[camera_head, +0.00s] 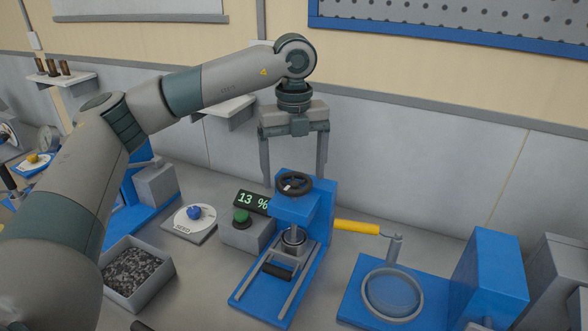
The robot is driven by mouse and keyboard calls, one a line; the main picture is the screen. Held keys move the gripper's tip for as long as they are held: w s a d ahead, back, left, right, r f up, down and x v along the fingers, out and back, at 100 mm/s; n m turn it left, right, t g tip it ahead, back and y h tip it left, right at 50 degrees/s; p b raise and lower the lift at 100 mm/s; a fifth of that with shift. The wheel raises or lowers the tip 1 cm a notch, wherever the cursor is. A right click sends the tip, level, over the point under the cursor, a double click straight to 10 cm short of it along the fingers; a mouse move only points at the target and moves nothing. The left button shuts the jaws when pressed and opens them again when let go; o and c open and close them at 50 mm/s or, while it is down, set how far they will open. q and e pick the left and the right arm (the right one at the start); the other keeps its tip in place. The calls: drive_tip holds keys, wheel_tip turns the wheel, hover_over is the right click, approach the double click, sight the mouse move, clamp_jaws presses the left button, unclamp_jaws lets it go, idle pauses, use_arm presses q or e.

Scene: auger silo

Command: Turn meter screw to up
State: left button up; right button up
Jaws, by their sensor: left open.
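A dark round handwheel (294,184) with a pale mark on it sits on top of a blue machine (296,207) in the middle of the head view. It looks like the meter screw, though no label confirms this. My left gripper (293,172) hangs from above with its two fingers pointing down, wide apart and empty. The fingertips are close to the wheel, one on each side in the picture. I cannot tell whether they are above it or behind it. A display (252,202) left of the machine reads 13 %. My right gripper is out of view.
A green button box (245,233) and a dial with a blue knob (194,215) stand left of the machine. A yellow handle (357,227) extends to its right, near a round glass-covered blue unit (392,292). A grey bin of dark granules (137,270) is front left.

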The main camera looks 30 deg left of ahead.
use_arm(q)
drive_tip(key=shift+f, duration=0.45)
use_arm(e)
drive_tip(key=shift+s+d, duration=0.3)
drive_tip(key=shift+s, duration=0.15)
use_arm(q)
drive_tip(key=c, duration=1.1)
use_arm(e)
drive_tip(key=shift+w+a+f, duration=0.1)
